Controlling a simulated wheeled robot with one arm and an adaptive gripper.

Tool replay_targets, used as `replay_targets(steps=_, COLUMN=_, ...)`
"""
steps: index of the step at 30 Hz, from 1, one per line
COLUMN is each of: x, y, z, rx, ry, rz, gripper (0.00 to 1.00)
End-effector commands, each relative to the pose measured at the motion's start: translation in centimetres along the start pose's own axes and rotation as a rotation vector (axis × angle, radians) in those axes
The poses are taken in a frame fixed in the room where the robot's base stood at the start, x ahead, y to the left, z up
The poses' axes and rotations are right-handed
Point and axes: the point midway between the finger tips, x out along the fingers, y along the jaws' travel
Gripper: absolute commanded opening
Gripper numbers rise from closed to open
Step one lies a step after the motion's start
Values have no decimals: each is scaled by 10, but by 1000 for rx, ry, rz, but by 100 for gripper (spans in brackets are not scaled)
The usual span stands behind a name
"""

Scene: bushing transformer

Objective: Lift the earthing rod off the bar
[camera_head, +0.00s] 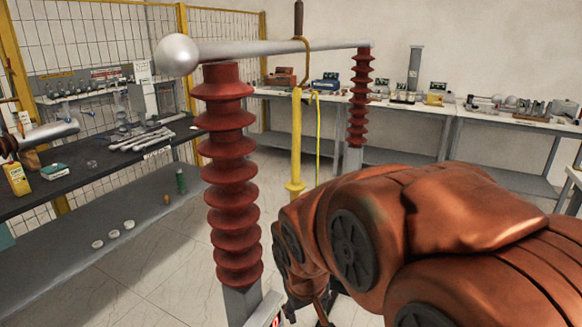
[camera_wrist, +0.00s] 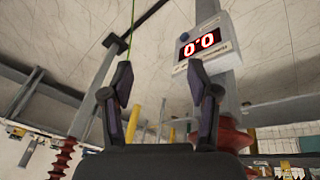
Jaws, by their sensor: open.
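The earthing rod (camera_head: 296,140) is a yellow pole hanging upright by a brown hook over the grey metal bar (camera_head: 262,48) in the head view. A thin yellow-green cable (camera_head: 317,140) hangs beside it, and its lower end is hidden behind my arm. My gripper (camera_wrist: 160,88) shows in the wrist view with its two dark fingers apart and nothing between the tips. Yellow upright pieces show beyond the fingers there; I cannot tell if one is the rod. In the head view my orange arm mostly hides the gripper, low and right of the rod.
Two red ribbed insulators, the near one (camera_head: 229,170) and the far one (camera_head: 359,100), carry the bar, with a metal ball (camera_head: 177,55) at its near end. A display box (camera_wrist: 200,44) shows in the wrist view, upside down. Workbenches (camera_head: 95,165) stand left and behind.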

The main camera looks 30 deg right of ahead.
Motion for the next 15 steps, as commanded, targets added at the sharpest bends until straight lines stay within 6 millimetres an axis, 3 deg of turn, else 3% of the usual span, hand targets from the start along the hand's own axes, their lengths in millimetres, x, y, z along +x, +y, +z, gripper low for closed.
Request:
replay_targets(steps=1, x=14, y=14, z=-21, rx=19, ry=54, rz=23, gripper=60)
replay_targets(steps=6, x=38, y=57, z=-97, rx=48, ry=275, rz=81, gripper=60)
replay_targets(steps=15, x=68, y=115, z=-199, rx=37, ry=635, rz=88, gripper=60)
